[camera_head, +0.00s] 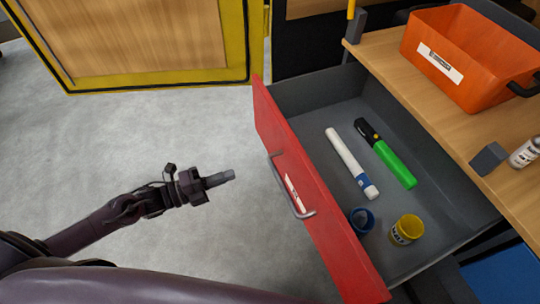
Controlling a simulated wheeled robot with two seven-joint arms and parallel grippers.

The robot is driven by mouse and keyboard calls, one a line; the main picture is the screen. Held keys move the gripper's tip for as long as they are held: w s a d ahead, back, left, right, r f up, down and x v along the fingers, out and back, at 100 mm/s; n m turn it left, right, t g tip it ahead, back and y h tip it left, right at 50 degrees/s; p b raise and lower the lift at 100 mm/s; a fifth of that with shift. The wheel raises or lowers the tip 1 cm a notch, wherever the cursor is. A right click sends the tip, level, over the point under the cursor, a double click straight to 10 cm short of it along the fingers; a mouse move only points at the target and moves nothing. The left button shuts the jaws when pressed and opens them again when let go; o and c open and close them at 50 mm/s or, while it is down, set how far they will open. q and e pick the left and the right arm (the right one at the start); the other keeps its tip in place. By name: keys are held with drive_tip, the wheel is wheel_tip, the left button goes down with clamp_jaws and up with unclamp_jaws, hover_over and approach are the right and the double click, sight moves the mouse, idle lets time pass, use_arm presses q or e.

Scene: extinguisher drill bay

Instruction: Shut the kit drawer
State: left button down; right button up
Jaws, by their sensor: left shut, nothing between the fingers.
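The kit drawer (300,176) is pulled out from under a wooden worktop and stands open. Its front is red with a grey bar handle (289,190) and a white label. Inside the grey drawer lie a white marker-like stick (347,157), a green stick with a black cap (391,160), a blue round item (361,220) and a yellow round item (406,229). My left gripper (228,175) is shut and empty, in the air to the left of the red front. It is apart from the handle. My right gripper is not in view.
An orange bin (472,58) with a white label stands on the wooden worktop (395,75). A small white bottle (525,152) is at the right edge. A yellow-framed wooden panel (130,40) stands at the back left. The grey floor around my left gripper is clear.

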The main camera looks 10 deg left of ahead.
use_arm(q)
approach(281, 157)
drive_tip(key=p+x, duration=0.1)
drive_tip(key=x, duration=0.4)
drive_tip(key=shift+w+d+r+p, duration=0.1)
drive_tip(key=shift+r+p, duration=0.1)
drive_tip(key=shift+p, duration=0.2)
drive_tip(key=shift+w+d, duration=0.2)
drive_tip(key=shift+d, duration=0.1)
drive_tip(key=shift+w+d+f, duration=0.1)
drive_tip(key=shift+w+d, duration=0.1)
drive_tip(key=shift+d, duration=0.15)
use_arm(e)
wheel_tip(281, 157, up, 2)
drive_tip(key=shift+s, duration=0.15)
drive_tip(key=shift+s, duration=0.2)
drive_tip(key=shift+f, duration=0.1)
